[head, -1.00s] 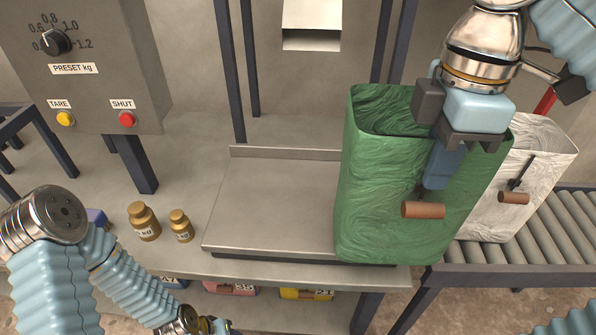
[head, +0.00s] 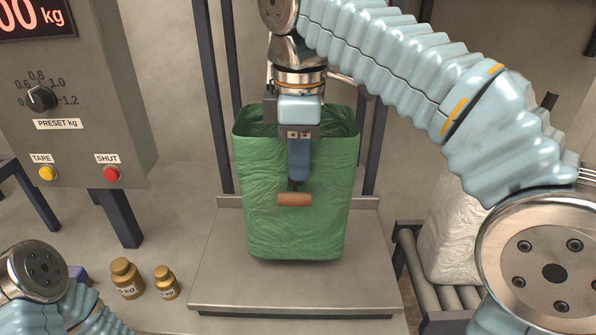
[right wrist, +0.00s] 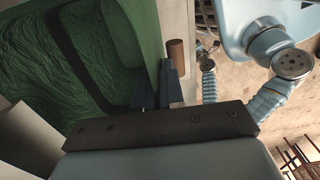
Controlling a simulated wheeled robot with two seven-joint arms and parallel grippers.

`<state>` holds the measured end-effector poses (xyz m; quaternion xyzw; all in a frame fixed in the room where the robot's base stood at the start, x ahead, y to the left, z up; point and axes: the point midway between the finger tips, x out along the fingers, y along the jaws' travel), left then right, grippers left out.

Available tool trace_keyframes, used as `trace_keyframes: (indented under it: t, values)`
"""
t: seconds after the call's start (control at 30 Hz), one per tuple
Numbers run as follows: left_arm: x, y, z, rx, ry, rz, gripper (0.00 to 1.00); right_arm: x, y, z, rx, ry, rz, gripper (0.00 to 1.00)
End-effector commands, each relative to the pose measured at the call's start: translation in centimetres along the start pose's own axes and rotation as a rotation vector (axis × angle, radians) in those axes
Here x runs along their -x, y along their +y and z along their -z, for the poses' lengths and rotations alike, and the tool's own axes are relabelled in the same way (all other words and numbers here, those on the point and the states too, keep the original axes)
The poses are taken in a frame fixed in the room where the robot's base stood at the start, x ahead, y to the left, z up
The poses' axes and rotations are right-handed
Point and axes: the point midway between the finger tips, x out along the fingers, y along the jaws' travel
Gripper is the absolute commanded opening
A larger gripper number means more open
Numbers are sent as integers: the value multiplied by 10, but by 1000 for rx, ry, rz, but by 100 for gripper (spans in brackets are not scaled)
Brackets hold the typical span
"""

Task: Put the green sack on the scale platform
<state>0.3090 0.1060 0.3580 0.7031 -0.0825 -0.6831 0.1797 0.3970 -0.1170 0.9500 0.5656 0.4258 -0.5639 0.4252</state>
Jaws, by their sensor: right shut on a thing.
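The green sack (head: 300,225) is an open-topped, upright bag with a brown handle (head: 294,199) on its front. In the head view it is over the middle of the grey metal scale platform (head: 215,275). I cannot tell whether its bottom touches the platform or hangs just above it. My right gripper (head: 298,165) is shut on the sack's front side, above the handle. The right wrist view shows the sack's green wall and open mouth (right wrist: 85,65) close beside the fingers. Only part of my left arm shows at the lower left; its gripper is out of view.
Two brass weights (head: 126,278) stand left of the platform. The control box (head: 75,110) has a preset dial and TARE and SHUT buttons. A white sack (head: 450,235) stands on the roller conveyor (head: 435,295) at right, partly behind my right arm. Dark posts rise behind the platform.

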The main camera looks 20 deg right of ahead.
Motion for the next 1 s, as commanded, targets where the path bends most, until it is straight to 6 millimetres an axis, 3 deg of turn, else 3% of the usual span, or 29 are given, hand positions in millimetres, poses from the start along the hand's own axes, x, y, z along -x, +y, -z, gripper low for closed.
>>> trace_keyframes:
  t: [0.23, 0.63, 0.67, 0.8, 1.0]
  values:
    - [1, 1, 0, -1, 0, 0, 43, -33, 1, 2, 1, -1, 0, 0]
    - [-2, -1, 0, 0, 0, 0, 43, -40, 2, 2, -2, 0, -1, 0]
    - [-1, 0, 0, 0, 0, 0, 43, -39, 2, 2, -2, 0, -1, 11]
    - [-1, 0, 0, 0, 0, 0, 43, -38, 2, 2, -1, -1, -1, 33]
    - [-1, 0, 0, 0, 0, 0, 43, -38, 1, 2, -1, -1, -1, 34]
